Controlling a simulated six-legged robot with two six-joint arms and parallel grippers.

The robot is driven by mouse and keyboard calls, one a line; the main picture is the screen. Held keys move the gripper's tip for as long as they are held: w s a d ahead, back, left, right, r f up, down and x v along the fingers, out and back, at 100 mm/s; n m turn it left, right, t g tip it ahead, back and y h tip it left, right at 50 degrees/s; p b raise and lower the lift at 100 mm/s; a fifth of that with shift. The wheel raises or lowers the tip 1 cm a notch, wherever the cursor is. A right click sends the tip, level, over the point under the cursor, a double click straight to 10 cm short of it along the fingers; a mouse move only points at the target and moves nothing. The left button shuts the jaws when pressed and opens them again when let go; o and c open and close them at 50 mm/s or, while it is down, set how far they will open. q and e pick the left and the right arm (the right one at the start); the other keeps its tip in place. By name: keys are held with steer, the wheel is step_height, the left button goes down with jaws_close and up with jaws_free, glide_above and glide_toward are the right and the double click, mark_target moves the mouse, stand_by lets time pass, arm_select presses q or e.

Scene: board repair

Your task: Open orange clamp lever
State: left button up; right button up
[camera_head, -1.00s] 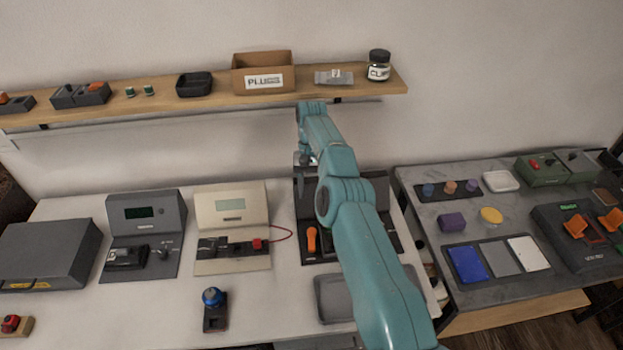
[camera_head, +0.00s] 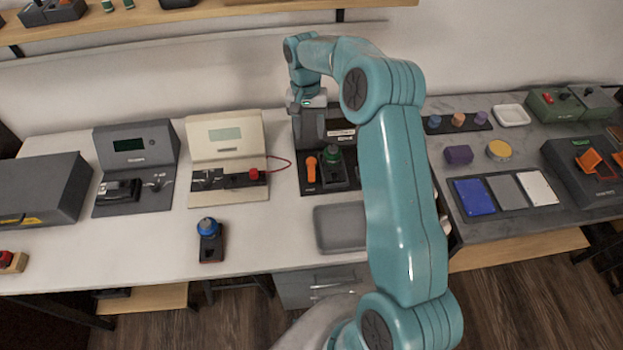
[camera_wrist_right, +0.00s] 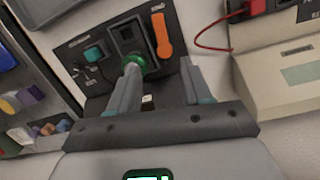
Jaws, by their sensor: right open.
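The orange clamp lever (camera_head: 311,169) stands on the left part of a dark device (camera_head: 345,188) at the back of the white table. In the right wrist view the orange lever (camera_wrist_right: 161,34) lies just beyond my fingertips. My right gripper (camera_head: 306,106) is open above the back of this device, its fingers partly hidden in the head view. My left gripper is not in view.
A beige device (camera_head: 228,150) with a red wire stands left of the dark one. A grey tray (camera_head: 340,228) lies in front of it. A blue-knobbed piece (camera_head: 209,240) stands on the clear white table. A wooden shelf (camera_head: 230,12) runs along the wall.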

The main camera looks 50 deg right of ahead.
mark_target(311, 174)
steer(key=s+a+r+t+b, duration=0.2)
steer(key=s+r+b, duration=0.1)
steer(key=b, duration=0.2)
steer(key=shift+n+h, duration=0.3)
steer(key=shift+h, duration=0.1)
steer(key=f, duration=1.5)
steer(key=shift+a+f, duration=0.25)
steer(key=shift+f, duration=0.15)
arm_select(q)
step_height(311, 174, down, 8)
